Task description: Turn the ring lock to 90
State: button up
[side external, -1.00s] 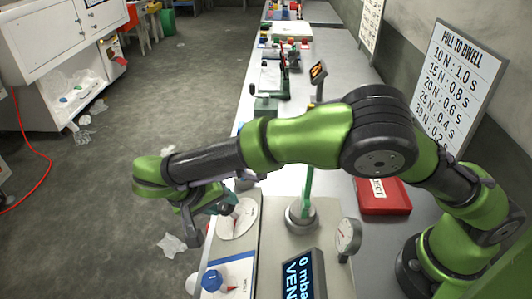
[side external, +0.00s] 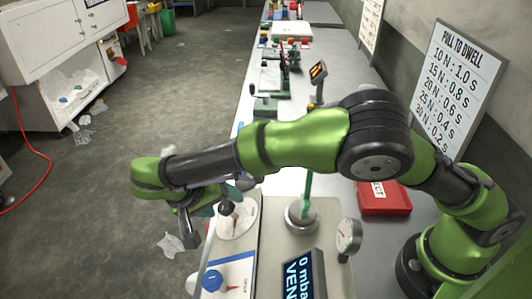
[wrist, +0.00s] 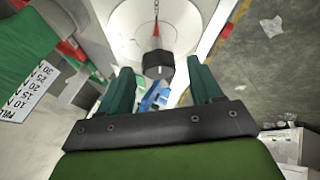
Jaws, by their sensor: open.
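A white round disc (side external: 240,222) with a red pointer lies at the near left side of the bench in the side view; it looks like the ring lock, but I cannot read its scale. A dark knob (side external: 227,208) stands over it. In the wrist view the white disc (wrist: 190,20) is at the top and the dark knob (wrist: 158,66) is near the middle. My gripper (wrist: 161,78) is open, its two green fingers apart on either side of the knob in that view. I see no contact. In the side view my gripper (side external: 205,210) is partly hidden by my wrist.
A blue knob (side external: 213,280) on a white plate is nearer the camera. A green post (side external: 307,190), a round gauge (side external: 348,236) and a display (side external: 300,278) stand right of the disc. A red box (side external: 383,198) lies farther right. The floor on the left is open, with scraps.

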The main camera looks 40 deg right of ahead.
jog(key=v, duration=1.2)
jog(key=d+r+g+y, duration=0.1)
jog(key=d+r+y, duration=0.25)
jog(key=d, duration=0.55)
jog(key=d+r+y, duration=0.2)
jog(key=d+r, duration=0.3)
jog(key=d, duration=0.5)
jog(key=s+d+t+y, duration=0.2)
jog(key=s+d+t, duration=0.1)
jog(key=s+d, duration=0.2)
jog(key=s+d+f+n+t+y, duration=0.1)
jog(key=s+d+t, duration=0.3)
jog(key=s, duration=0.5)
jog(key=shift+s+d+f+y, duration=0.15)
jog(key=shift+s+d+y, duration=0.2)
jog(key=shift+d, duration=0.2)
